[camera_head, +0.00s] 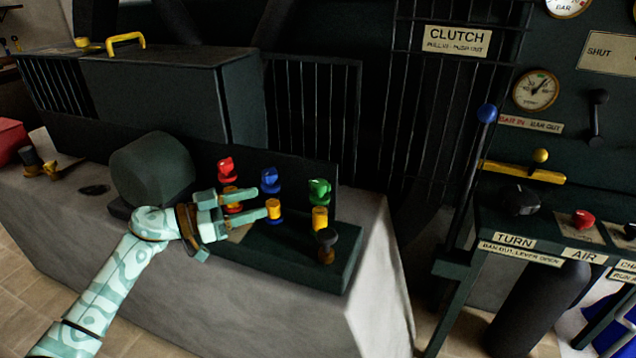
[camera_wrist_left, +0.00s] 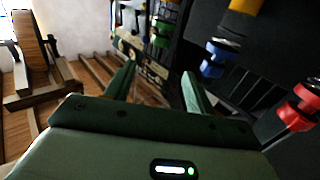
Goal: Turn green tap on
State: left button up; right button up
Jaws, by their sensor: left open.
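The green tap (camera_head: 319,188) stands at the right end of a row of three taps on a dark panel, above a yellow fitting (camera_head: 320,217). It also shows in the left wrist view (camera_wrist_left: 163,30), beyond and between my fingers. My left gripper (camera_head: 264,200) is open with nothing between its fingers. Its fingers point right toward the green tap, with a gap between. It is in front of the blue tap (camera_head: 270,178) and the red tap (camera_head: 226,166). My right gripper is not in view.
A dark knob (camera_head: 326,240) stands on the panel just in front of the green tap's fitting. A dark rounded housing (camera_head: 152,170) is behind my left wrist. At right, a console holds a blue-topped lever (camera_head: 487,114) and a red knob (camera_head: 583,219).

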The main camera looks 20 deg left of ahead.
aim_at(320, 182)
pick_arm(q)
jog(key=b+x, duration=0.2)
jog(key=x, duration=0.5)
jog(key=b+x, duration=0.3)
jog(key=x, duration=0.5)
jog(key=shift+w+f, duration=0.2)
jog(key=shift+f, duration=0.05)
jog(key=shift+w+d, duration=0.15)
jog(key=shift+d, duration=0.1)
jog(key=shift+w+d+r, duration=0.1)
jog(key=shift+w+r, duration=0.05)
jog(key=shift+r, duration=0.05)
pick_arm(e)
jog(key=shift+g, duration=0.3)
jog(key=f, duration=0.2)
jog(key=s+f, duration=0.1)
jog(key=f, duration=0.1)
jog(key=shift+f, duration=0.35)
pick_arm(q)
jog(key=c, duration=0.9)
jog(key=shift+c, duration=0.2)
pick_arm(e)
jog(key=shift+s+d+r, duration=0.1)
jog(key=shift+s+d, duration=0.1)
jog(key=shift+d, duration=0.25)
